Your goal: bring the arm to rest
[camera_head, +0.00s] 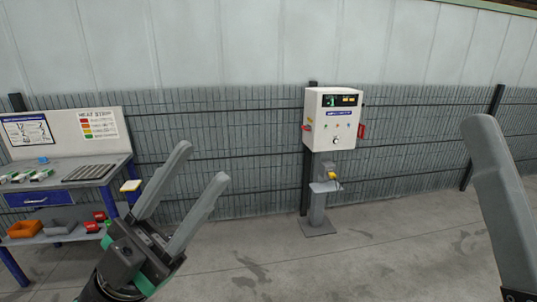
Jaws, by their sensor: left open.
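My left gripper (202,163) is in the lower left-centre of the head view. Its two grey fingers point up and to the right and stand apart, with nothing between them. Part of my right gripper (481,122) shows at the right edge. Only one grey finger of it is in the picture, so its opening cannot be judged. Neither gripper is seen touching anything.
A white control box (332,119) stands on a grey post before a mesh fence (240,130). At the left is a workbench (65,168) with small parts on top and coloured bins (25,229) below. The concrete floor (330,265) between is clear.

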